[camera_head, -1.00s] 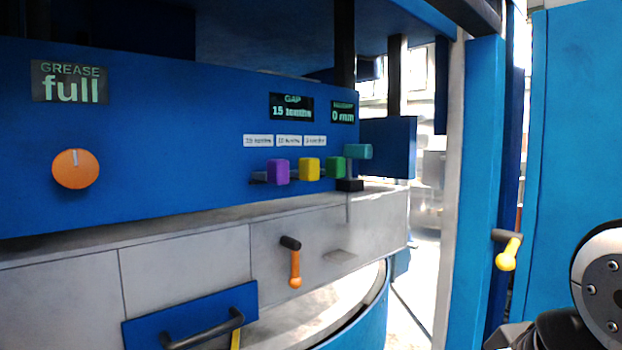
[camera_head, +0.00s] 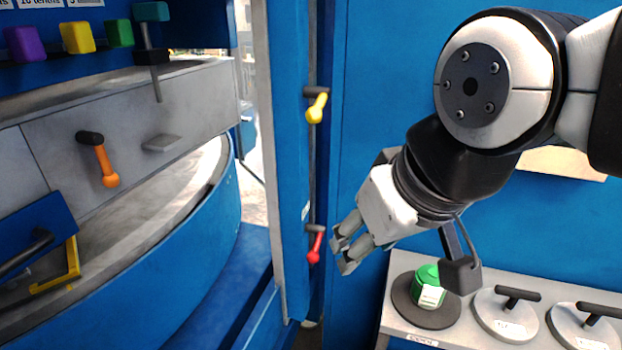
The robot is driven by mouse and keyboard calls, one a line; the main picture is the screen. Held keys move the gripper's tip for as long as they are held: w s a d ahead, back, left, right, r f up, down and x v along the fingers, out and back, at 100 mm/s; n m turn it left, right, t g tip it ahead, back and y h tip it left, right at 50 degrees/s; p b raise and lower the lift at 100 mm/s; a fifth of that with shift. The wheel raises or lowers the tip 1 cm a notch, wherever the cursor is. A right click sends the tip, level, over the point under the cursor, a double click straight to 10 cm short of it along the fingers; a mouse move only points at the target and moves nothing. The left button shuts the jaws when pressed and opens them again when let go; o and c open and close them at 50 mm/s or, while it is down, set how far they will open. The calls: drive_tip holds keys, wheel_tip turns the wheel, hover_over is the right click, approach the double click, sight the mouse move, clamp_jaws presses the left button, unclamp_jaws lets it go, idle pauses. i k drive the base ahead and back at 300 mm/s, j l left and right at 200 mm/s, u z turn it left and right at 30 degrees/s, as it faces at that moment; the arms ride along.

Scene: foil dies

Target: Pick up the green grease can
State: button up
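The green grease can (camera_head: 428,285) has a white label and stands upright on a dark round disc (camera_head: 410,312), on a light grey shelf at the lower right. Part of my arm's hardware overlaps its right side in the picture. My gripper (camera_head: 345,247) is above and to the left of the can, apart from it, with its fingers pointing down and left. The two fingertips show with a small gap between them and nothing held. The gap is partly visible from this angle.
Two grey discs with black handles (camera_head: 507,312) (camera_head: 588,325) sit right of the can on the shelf (camera_head: 400,262). A blue post carries a yellow-knobbed lever (camera_head: 316,106) and a red-knobbed lever (camera_head: 314,245). The blue machine with an orange lever (camera_head: 105,165) fills the left.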

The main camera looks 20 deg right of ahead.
sight(426, 293)
drive_tip(key=k+z, duration=0.15)
drive_tip(key=z, duration=0.7)
drive_tip(key=l+u, duration=0.15)
drive_tip(key=l, duration=1.05)
